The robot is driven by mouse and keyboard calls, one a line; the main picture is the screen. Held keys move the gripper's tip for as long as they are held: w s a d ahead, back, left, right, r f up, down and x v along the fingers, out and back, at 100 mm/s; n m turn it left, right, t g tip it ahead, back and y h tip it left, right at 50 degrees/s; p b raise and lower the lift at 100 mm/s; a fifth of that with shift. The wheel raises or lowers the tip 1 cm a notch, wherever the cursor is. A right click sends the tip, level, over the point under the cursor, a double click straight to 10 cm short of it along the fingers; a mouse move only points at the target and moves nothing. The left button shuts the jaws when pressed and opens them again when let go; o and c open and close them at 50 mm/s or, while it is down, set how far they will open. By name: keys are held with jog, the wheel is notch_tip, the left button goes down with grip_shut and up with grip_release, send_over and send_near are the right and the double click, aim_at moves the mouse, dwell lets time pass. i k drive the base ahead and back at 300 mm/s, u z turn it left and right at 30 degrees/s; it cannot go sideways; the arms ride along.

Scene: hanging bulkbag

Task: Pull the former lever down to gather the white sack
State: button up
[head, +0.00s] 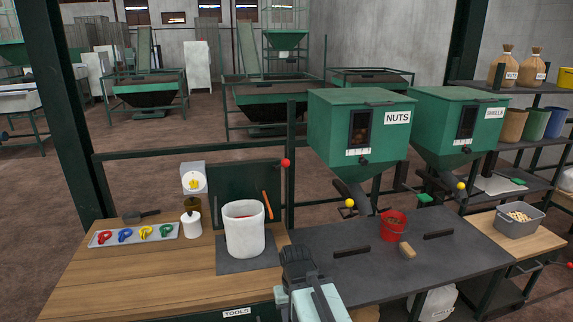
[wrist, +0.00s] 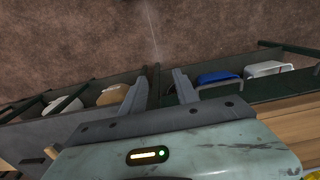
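The white sack (head: 244,230) stands upright and open-topped on a dark mat on the wooden bench, with something red showing inside. An orange bar (head: 267,205) slants just right of the sack's rim. A red ball knob (head: 285,163) sits higher, by the dark green post behind the sack. I cannot tell for certain which of the two is the former lever. My gripper (wrist: 157,86) is open and empty in the wrist view, its two fingers apart. In the head view my arm's end is at the bottom centre, in front and right of the sack, apart from both.
The wrist view shows a blue item (wrist: 218,77) below.

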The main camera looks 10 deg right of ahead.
aim_at(285, 163)
jog(key=u, duration=2.35)
jog(key=k, duration=0.9)
jog(key=z, duration=1.05)
jog(key=i, duration=1)
jog(key=u, duration=0.05)
